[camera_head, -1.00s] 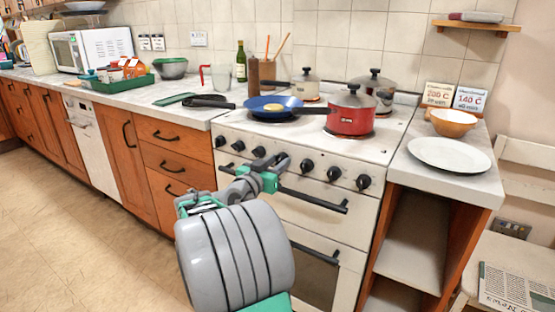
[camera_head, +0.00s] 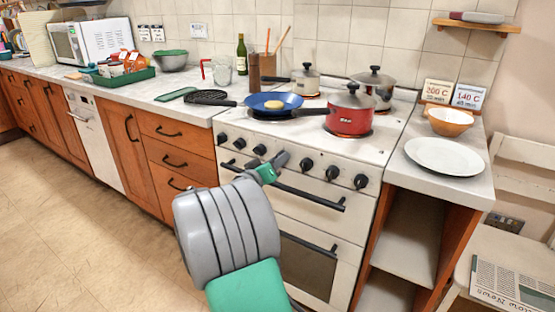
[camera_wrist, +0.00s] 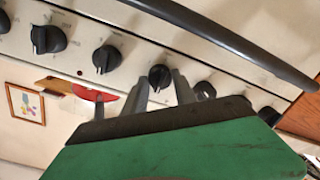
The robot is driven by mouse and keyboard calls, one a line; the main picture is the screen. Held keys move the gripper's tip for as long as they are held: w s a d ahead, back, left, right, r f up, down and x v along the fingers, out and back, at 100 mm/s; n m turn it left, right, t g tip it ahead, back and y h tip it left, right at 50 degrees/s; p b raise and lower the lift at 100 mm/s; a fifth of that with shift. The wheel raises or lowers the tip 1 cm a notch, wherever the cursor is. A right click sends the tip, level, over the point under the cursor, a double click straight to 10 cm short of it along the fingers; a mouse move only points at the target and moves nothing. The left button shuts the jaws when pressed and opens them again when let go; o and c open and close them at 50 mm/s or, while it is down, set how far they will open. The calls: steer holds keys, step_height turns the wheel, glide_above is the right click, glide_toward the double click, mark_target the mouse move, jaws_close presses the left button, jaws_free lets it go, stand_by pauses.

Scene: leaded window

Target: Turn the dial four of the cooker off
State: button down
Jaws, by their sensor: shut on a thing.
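The white cooker (camera_head: 300,205) has a row of black dials along its front panel. In the head view my gripper (camera_head: 281,160) is at the middle of this row and covers the dial there, fourth from the left. In the wrist view its two grey fingers (camera_wrist: 160,90) are on either side of that dial (camera_wrist: 160,77) and shut on it. The dial's pointer mark is not clear. Neighbouring dials show to its right in the head view (camera_head: 306,164) and to its left (camera_head: 260,150).
An oven handle bar (camera_head: 295,190) runs just below the dials. On the hob are a blue pan (camera_head: 272,102), a red pot (camera_head: 350,115) and other pots. A white plate (camera_head: 448,155) lies on the right counter. The floor at left is clear.

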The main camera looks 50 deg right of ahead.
stand_by(0.3)
steer(key=c, duration=1)
jaws_free()
steer(key=s+a, duration=0.1)
steer(key=a, duration=0.6)
steer(key=shift+a+r+p, duration=0.25)
steer(key=shift+a+p, duration=0.1)
steer(key=shift+a, duration=0.05)
